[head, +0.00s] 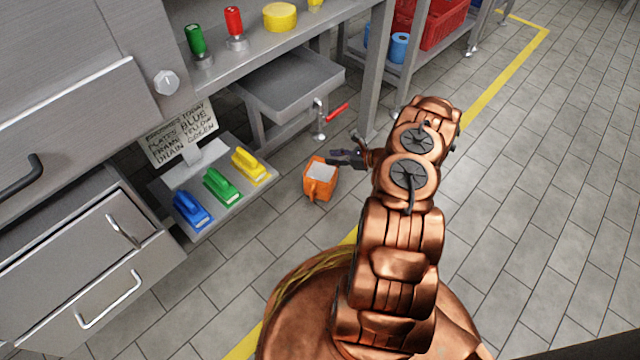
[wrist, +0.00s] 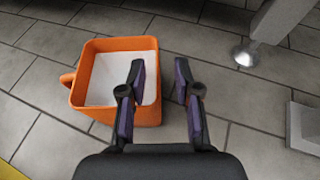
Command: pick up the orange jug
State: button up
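The orange jug (head: 318,183) stands upright on the tiled floor in the head view, just left of my gripper (head: 349,156). It is square, open at the top, with a pale inside or content. In the wrist view the jug (wrist: 92,44) is at the left, with its handle (wrist: 67,79) on its left side. My gripper (wrist: 158,92) is open there, its two dark fingers with purple pads apart. The left finger overlaps the jug's right part in the picture; the right finger is over bare floor.
A low shelf (head: 262,180) with blue, green and yellow brushes is left of the jug. A metal tray (head: 291,88) and a red-handled valve (head: 335,113) are behind it. A steel table leg with a round foot (wrist: 246,54) stands nearby. Floor to the right is clear.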

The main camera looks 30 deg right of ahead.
jog(key=shift+w+a+f+b, duration=0.8)
jog(key=shift+w+a+f, duration=0.1)
jog(key=shift+w+f, duration=0.15)
jog(key=shift+w+a, duration=0.2)
grip_shut()
